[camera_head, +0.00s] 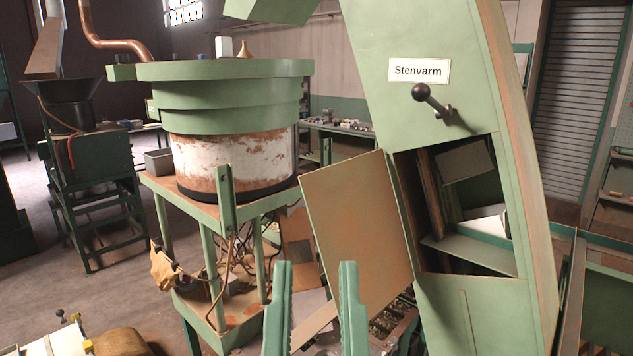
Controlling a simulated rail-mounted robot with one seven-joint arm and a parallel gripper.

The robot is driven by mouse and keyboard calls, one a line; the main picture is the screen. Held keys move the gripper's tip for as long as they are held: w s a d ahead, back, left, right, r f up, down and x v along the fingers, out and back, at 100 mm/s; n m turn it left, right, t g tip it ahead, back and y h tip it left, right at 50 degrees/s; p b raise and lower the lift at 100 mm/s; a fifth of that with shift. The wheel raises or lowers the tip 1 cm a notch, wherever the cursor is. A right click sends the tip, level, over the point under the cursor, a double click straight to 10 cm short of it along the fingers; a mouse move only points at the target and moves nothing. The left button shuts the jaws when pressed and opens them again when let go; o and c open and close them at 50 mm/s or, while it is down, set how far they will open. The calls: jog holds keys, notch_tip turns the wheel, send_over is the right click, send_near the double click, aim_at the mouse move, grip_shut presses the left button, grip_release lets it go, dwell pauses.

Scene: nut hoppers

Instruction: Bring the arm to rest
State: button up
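My gripper (315,268) shows at the bottom centre, its two green fingers pointing up and standing well apart. It is open, and I see nothing held between the fingertips. The rest of my arm is below the picture edge. Behind the fingers are a tan panel (358,220) and the lower part of the green machine; I cannot tell the exact gap to them.
A tall green cabinet labelled "Stenvarm" (418,71), with a black-knobbed lever (432,100) and an open compartment (465,205), stands at right. A round green-and-white drum (235,150) on a frame stands at left.

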notch_tip(320, 180, up, 28)
jog(key=p, duration=2.5)
jog(key=shift+p, duration=0.3)
